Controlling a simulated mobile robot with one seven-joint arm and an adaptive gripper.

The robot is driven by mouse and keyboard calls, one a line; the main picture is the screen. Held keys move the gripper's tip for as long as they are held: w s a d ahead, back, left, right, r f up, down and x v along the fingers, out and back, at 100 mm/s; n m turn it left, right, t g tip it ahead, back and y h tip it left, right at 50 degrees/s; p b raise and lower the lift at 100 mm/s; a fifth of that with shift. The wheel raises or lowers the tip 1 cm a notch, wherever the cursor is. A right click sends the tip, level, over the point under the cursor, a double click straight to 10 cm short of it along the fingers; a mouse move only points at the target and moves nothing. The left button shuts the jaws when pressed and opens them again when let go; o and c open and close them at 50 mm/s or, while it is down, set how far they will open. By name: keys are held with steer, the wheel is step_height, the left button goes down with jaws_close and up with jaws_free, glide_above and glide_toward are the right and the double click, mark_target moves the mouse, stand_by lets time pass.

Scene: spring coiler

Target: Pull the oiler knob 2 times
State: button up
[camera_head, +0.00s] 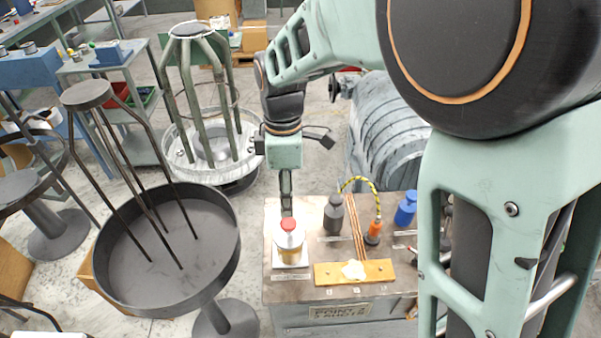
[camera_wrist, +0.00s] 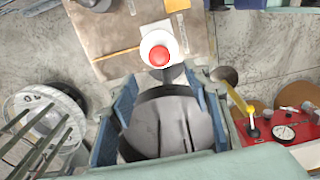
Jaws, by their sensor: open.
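The oiler (camera_head: 290,246) stands upright at the left side of the small bench, on a pale square plate. It has a white top, an amber body and a red knob (camera_head: 288,224). In the wrist view the red knob (camera_wrist: 159,56) shows from above, inside the round white top. My gripper (camera_head: 287,206) points down just behind the knob in the head view. It is open, with nothing seen between its fingers. The fingers are nearly edge-on, so the gap between them and any contact with the knob cannot be told.
The bench (camera_head: 275,290) also holds a dark bottle (camera_head: 334,215), copper rods (camera_head: 357,225), an orange-bodied tool (camera_head: 374,232), a blue bottle (camera_head: 406,210) and a brass bar (camera_head: 330,276). A round dark stand (camera_head: 165,295) is left of it.

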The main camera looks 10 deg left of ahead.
mark_target(288, 221)
step_height(288, 221, down, 9)
steer(key=shift+r, duration=0.15)
jaws_close()
stand_by(0.5)
steer(key=shift+r+p, duration=0.1)
steer(key=shift+p, duration=0.2)
